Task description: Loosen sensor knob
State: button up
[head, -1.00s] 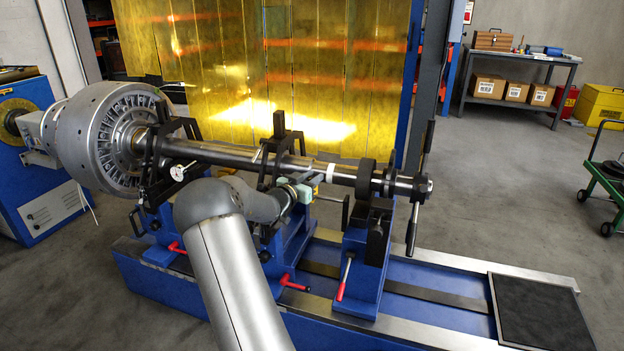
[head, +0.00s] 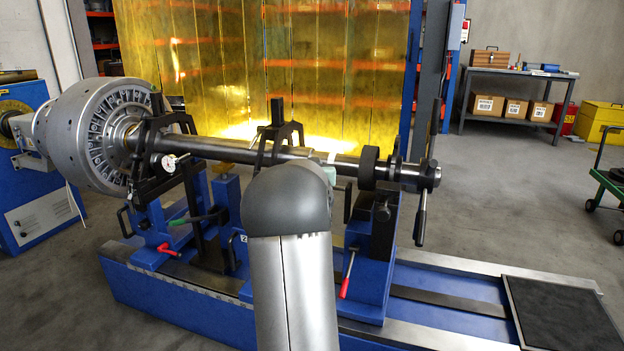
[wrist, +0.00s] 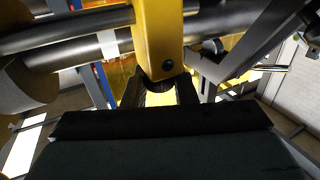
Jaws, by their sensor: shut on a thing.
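In the wrist view, my gripper's dark fingertips (wrist: 160,92) are close together at the lower end of a yellow bracket (wrist: 158,35) with a dark screw. They are shut on a small part there, taken as the sensor knob; its outline is hard to make out between the fingers. The steel rotor shaft (wrist: 70,50) runs behind the bracket. In the head view, my arm's rounded elbow hides the gripper, the knob and much of the middle support. The shaft (head: 240,150) lies across the supports, with the bladed rotor (head: 85,135) at its left end.
A dial gauge (head: 169,163) sits by the left support. A red-handled lever (head: 345,285) is on the right support. Dark upright frames (head: 277,135) straddle the shaft. A yellow strip curtain (head: 320,70) hangs behind.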

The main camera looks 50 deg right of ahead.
jog(key=n+t+y+p, duration=0.1)
jog(key=p, duration=0.1)
jog(key=n+t+y+p, duration=0.1)
jog(key=y, duration=0.1)
jog(key=shift+s+d+r+n+t+p, duration=0.1)
jog(key=shift+r+n+t+p, duration=0.2)
jog(key=shift+r+t+p, duration=0.1)
jog(key=n+t+y+p, duration=0.1)
jog(key=n+y+p, duration=0.1)
jog(key=y+p, duration=0.1)
jog(key=shift+f+t+y+p, duration=0.15)
jog(key=shift+t+y+p, duration=0.2)
jog(key=shift+p, duration=0.25)
jog(key=shift+f+n+t+y+p, duration=0.1)
jog(key=shift+n+t+y+p, duration=0.25)
jog(key=shift+n+y+p, duration=0.3)
jog(key=shift+f, duration=0.1)
jog(key=o, duration=1)
jog(key=shift+c, duration=0.2)
